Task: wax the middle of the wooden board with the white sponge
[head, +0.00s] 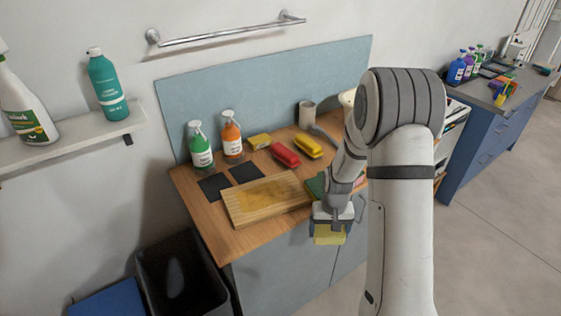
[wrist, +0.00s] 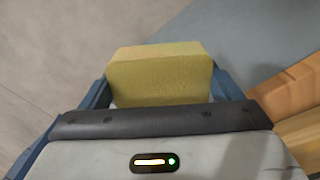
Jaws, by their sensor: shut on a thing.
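My gripper (head: 331,222) is shut on a yellow sponge (head: 328,238), held in front of the bench's front edge, right of the board. In the wrist view the sponge (wrist: 160,80) sits between the blue fingers. The wooden board (head: 237,212) lies flat on the workbench, with a darker yellowish patch across its middle. The sponge is apart from the board. The board's right end is close to my arm. I see no plainly white sponge; the held one looks yellow.
On the workbench (head: 207,224) stand a green bottle (head: 201,148) and an orange bottle (head: 232,138). Behind the board lie two dark pads (head: 245,172), a small yellow block (head: 260,141), a red brush (head: 285,155) and a yellow brush (head: 307,146). A black bin (head: 180,275) stands below left.

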